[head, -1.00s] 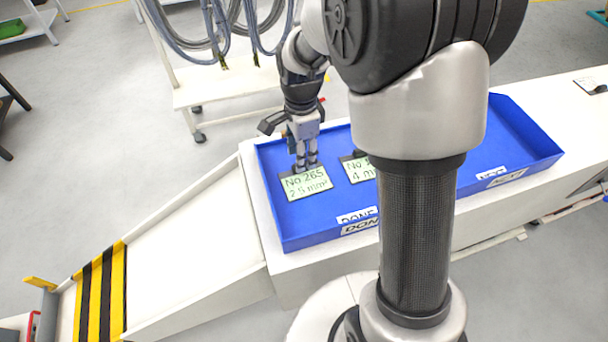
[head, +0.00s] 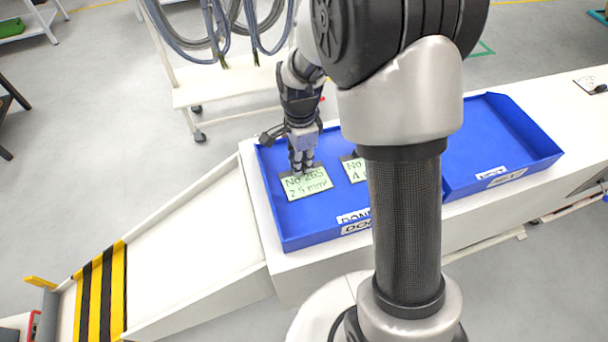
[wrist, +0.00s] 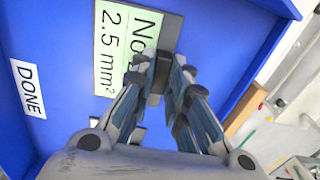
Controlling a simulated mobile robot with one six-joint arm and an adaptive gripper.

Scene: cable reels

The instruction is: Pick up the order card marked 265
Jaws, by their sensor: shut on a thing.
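The order card marked No 265, 2.5 mm² (head: 309,184), is pale green with a dark strip along its top edge. It is over the floor of the blue tray marked DONE (head: 290,237), at the left; I cannot tell whether it still touches the floor. My gripper (head: 303,171) points down at the card's top edge. In the wrist view the fingers (wrist: 162,75) are shut on the dark strip of the card (wrist: 120,50), and they hide part of its number.
A second green card (head: 354,170) lies to the right in the same tray, partly hidden by my arm. A blue tray marked NEXT (head: 505,135) adjoins on the right. A white ramp (head: 180,240) slopes off to the left. A cart with hanging cables (head: 225,90) stands behind.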

